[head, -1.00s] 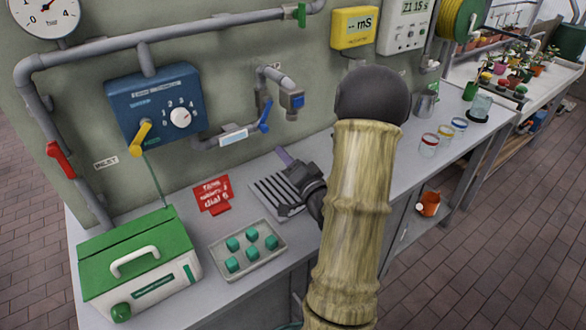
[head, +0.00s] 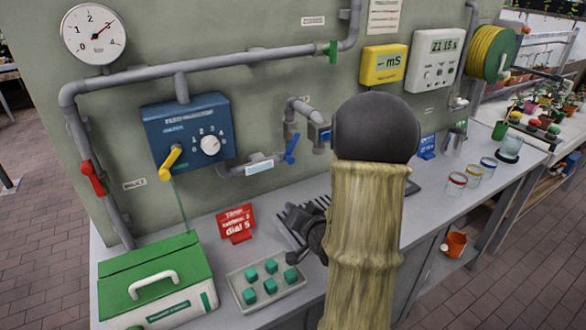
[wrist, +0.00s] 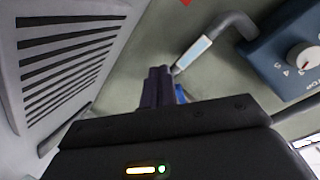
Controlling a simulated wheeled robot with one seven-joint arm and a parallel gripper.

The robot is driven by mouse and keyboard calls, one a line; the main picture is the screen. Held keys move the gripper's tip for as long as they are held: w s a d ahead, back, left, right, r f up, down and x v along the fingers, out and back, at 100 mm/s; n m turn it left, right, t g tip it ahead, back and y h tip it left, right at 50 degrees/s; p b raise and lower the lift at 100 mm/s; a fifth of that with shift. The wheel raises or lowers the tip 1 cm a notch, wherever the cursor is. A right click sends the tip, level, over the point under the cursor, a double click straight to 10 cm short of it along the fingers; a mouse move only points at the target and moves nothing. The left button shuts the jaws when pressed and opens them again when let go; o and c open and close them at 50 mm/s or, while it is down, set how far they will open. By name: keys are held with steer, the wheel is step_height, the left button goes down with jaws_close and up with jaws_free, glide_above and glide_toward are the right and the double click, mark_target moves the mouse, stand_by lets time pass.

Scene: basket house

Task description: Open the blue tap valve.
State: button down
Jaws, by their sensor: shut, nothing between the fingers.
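The blue tap valve is a blue lever (head: 291,148) on the grey pipe beside the blue dial box, above the bench. It stands tilted, its top leaning right. In the wrist view a bit of its blue (wrist: 181,93) shows just right of my fingers, mostly hidden behind my gripper. The pipe's pale label (wrist: 193,53) is just beyond the fingertips. My gripper (wrist: 158,73) is shut and empty, its dark purple fingers together and pointing toward the wall; whether they touch the lever I cannot tell.
A blue dial box (head: 188,133) with a yellow lever (head: 171,162) is on the wall at left, near a red pipe lever (head: 92,178). A slatted drip tray (head: 290,228), a red sign (head: 236,224), a tray of green cubes (head: 245,281) and a green-lidded box (head: 155,275) crowd the bench.

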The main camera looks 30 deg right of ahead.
steer(key=a+f+n+g, duration=0.1)
steer(key=a+g, duration=0.1)
steer(key=a, duration=0.1)
steer(key=s+a+f+n+g, duration=0.1)
steer(key=a+n+g, duration=0.1)
steer(key=s+a+f+n+g, duration=0.1)
steer(key=a+g, duration=0.1)
steer(key=a, duration=0.1)
steer(key=shift+s+a+f+n, duration=0.1)
steer(key=shift+s+a+n, duration=0.1)
steer(key=shift+a+n, duration=0.15)
steer(key=s+a+n+g, duration=0.1)
steer(key=s+a+g, duration=0.1)
steer(key=s+a, duration=0.1)
steer(key=s+a+n+g+y, duration=0.1)
steer(key=s+a+g, duration=0.1)
steer(key=s+a, duration=0.2)
steer(key=s+a+n+g, duration=0.2)
steer(key=s+a, duration=0.1)
steer(key=shift+s+a+y, duration=0.15)
steer(key=shift+y, duration=0.15)
steer(key=shift+s+a, duration=0.2)
steer(key=shift+s, duration=0.15)
steer(key=shift+w, duration=0.1)
